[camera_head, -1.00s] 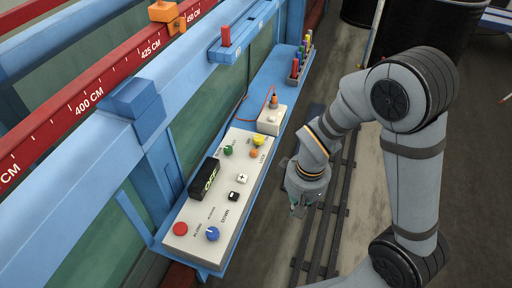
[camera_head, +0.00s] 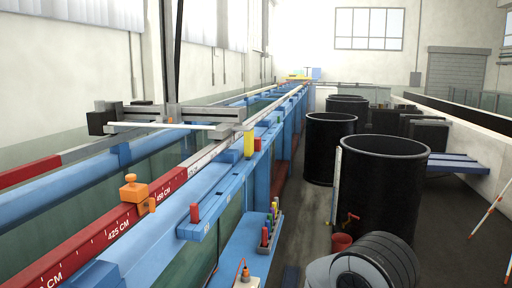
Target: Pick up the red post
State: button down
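The red post (camera_head: 194,213) stands upright in a blue holder (camera_head: 205,226) on the near top edge of the flume, left of the picture's middle. It is a short cylinder, and its lower end is hidden in the holder. Nothing touches its visible part. My gripper is out of the picture; only a grey part of my arm shows at the bottom right.
A rack of coloured pegs (camera_head: 270,228) stands on a blue shelf to the right of the post. An orange knobbed piece (camera_head: 135,190) sits on the red scale rail. A yellow block (camera_head: 249,144) is farther along. Black tanks (camera_head: 380,190) stand on the right.

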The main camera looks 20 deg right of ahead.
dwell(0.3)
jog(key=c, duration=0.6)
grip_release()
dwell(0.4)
